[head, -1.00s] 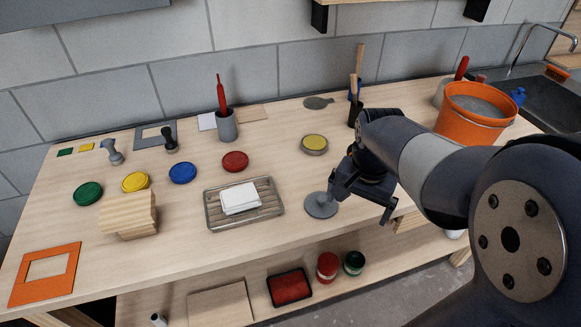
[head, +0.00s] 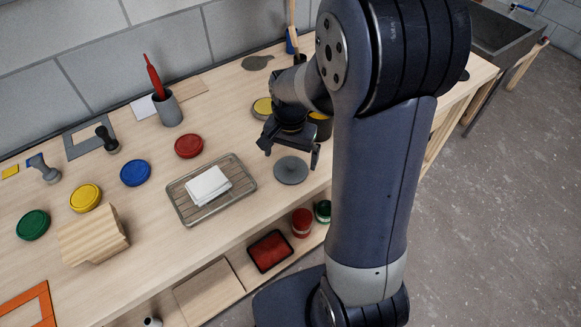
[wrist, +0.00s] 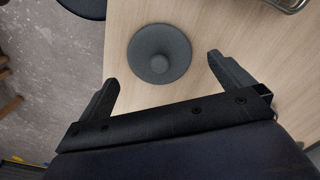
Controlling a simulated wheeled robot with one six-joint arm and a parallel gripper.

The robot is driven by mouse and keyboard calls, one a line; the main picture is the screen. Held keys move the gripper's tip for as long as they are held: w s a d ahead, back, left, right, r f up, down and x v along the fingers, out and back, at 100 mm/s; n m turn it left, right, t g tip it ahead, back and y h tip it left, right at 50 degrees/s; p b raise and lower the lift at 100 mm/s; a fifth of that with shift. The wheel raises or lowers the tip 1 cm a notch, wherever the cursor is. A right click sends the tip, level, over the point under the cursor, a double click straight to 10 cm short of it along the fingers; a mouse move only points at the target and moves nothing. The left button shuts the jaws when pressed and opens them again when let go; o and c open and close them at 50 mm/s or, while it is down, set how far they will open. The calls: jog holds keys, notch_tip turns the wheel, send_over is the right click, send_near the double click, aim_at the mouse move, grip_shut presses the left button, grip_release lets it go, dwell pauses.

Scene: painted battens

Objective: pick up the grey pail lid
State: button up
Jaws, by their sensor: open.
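My gripper (head: 290,160) is open and empty, above and just behind the lid in the head view. In the wrist view both fingers of my gripper (wrist: 163,70) are spread apart, and neither touches the lid.
A wire rack (head: 178,203) with white cloths (head: 208,186) lies left of the lid. A yellow-topped tin (head: 262,107) stands close behind my gripper. Red (head: 189,146) and blue (head: 136,173) lids lie farther left. Bare bench surrounds the grey lid, with the front edge close by.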

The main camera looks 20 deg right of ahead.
aim_at(291, 164)
jog(key=shift+d+f, duration=0.1)
jog(key=shift+f, duration=1.85)
jog(key=c, duration=0.9)
